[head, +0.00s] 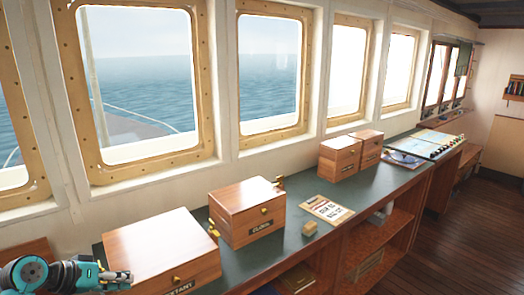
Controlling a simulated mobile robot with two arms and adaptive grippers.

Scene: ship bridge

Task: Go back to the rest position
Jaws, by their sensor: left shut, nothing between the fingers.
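My left gripper (122,278) is in the lower left corner of the head view, at the end of my teal and grey arm. It is shut and empty, and its fingers point right. It overlaps the front left part of a large wooden box (160,243) in the picture; I cannot tell whether they touch. My right gripper is not in view.
A dark green counter (290,225) runs along the windows. On it stand a second wooden box (248,212), two smaller wooden boxes (340,158) (370,147), a printed card (327,209) and a small block (310,228). Wooden floor (470,240) lies clear at right.

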